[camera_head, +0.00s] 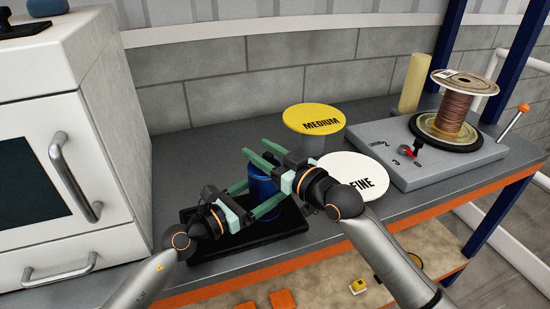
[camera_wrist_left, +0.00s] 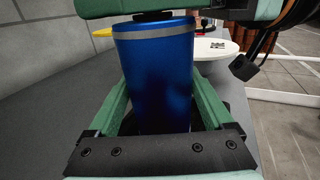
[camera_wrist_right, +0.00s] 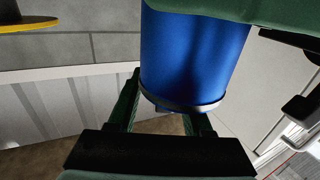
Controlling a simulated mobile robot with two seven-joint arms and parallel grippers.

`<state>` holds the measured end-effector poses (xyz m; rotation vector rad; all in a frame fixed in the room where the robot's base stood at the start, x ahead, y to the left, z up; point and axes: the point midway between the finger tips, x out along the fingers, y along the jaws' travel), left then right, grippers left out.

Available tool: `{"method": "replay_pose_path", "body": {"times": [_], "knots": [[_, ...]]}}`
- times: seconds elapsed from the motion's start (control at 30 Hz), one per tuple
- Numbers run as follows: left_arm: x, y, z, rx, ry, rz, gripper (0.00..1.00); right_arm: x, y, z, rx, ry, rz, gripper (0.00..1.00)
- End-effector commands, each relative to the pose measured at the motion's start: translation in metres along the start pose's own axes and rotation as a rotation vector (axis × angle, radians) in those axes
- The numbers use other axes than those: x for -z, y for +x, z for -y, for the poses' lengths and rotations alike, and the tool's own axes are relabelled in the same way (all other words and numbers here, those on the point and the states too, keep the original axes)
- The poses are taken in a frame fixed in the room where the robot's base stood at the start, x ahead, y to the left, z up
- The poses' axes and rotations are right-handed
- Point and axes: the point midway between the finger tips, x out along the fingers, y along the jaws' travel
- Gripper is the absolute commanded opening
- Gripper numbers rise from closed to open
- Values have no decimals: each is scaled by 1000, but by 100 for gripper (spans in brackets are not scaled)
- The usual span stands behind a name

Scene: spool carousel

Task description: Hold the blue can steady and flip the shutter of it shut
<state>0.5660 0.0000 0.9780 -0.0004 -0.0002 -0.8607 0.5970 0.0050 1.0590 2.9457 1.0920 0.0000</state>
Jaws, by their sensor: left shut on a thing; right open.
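The blue can (camera_head: 260,187) stands upright at the black tray on the bench, largely covered by my grippers in the head view. My left gripper (camera_head: 262,196) is shut on its body; in the left wrist view the can (camera_wrist_left: 158,75) sits between the green fingers, with a silver band near its top. My right gripper (camera_head: 260,152) is open near the can's top. In the right wrist view the can (camera_wrist_right: 192,55) and its silver rim show beyond the fingers. The shutter is hidden by the grippers, so I cannot tell its position.
The black tray (camera_head: 205,246) lies under the can. A yellow MEDIUM disc (camera_head: 314,117) and a white FINE disc (camera_head: 352,172) stand behind and right. A grey spool base (camera_head: 440,168) with a copper spool (camera_head: 455,112) is at right. A white cabinet (camera_head: 65,140) bounds the left.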

Motion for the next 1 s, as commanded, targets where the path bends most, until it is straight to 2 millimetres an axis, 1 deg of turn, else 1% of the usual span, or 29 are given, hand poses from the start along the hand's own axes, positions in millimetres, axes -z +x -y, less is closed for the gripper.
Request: {"method": "replay_pose_path", "body": {"times": [0.17,0.4,0.5,0.6,0.7,0.8,1.0], "knots": [[1,0,0,0,0,-2,14,0,-23,-1,-1,-2,0,50],[1,0,0,0,0,-2,14,-1,-71,-1,-2,-3,3,50],[1,0,0,0,0,-2,14,-1,-89,-1,-3,-2,3,50],[1,0,0,0,0,-2,14,-1,-103,-1,-2,-3,3,50],[1,0,0,0,0,-2,14,-1,-112,-1,-2,-1,2,50],[1,0,0,0,0,-2,14,0,-116,-1,-2,0,1,50],[1,0,0,0,0,-2,14,0,-117,-1,-2,0,0,50]]}}
